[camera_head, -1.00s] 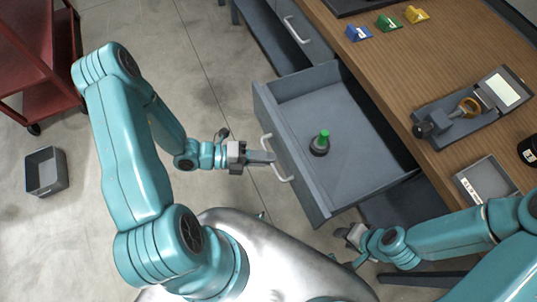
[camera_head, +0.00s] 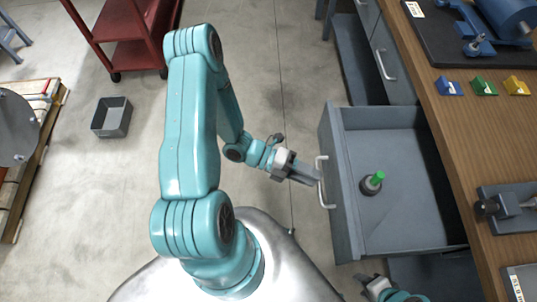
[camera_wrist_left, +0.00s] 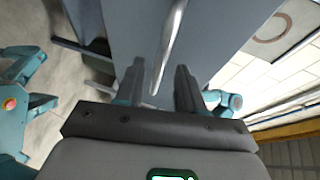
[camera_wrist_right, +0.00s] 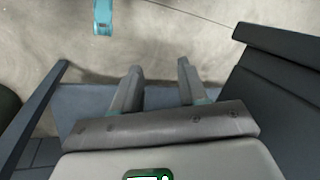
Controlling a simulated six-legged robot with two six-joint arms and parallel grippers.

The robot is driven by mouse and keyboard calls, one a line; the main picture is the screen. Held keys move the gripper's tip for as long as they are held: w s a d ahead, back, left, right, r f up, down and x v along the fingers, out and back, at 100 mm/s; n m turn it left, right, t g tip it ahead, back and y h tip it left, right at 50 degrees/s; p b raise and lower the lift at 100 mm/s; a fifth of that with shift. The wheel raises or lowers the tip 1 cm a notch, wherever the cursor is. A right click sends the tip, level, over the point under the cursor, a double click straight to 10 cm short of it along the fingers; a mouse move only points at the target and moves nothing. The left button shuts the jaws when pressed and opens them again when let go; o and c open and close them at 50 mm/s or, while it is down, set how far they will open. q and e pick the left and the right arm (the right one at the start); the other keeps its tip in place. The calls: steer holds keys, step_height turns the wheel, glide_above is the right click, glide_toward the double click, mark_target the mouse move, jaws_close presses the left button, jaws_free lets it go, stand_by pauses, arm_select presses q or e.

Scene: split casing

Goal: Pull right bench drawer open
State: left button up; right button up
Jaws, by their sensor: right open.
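The grey drawer (camera_head: 340,190) under the wooden bench is pulled out, and its inside shows. A dark bottle with a green cap (camera_head: 372,182) stands upright in it. My left gripper (camera_head: 314,177) is at the drawer's pale bar handle (camera_head: 323,190). In the left wrist view the handle (camera_wrist_left: 169,45) runs between the two fingers (camera_wrist_left: 160,85), which are apart with gaps beside it. My right gripper (camera_head: 366,281) is low, near the drawer's front bottom corner in the head view. In the right wrist view its fingers (camera_wrist_right: 160,80) are apart and empty.
Another drawer with a handle (camera_head: 384,65) is shut beside the open one. Blue, green and yellow blocks (camera_head: 483,87) and a fixture (camera_head: 510,209) are on the bench. A grey bin (camera_head: 112,118) and a red cart (camera_head: 125,50) stand on the floor at left.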

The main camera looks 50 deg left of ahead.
arm_select(q)
steer(key=v, duration=1.4)
steer(key=shift+s+a, duration=0.2)
steer(key=shift+a, duration=0.15)
steer(key=shift+r, duration=0.1)
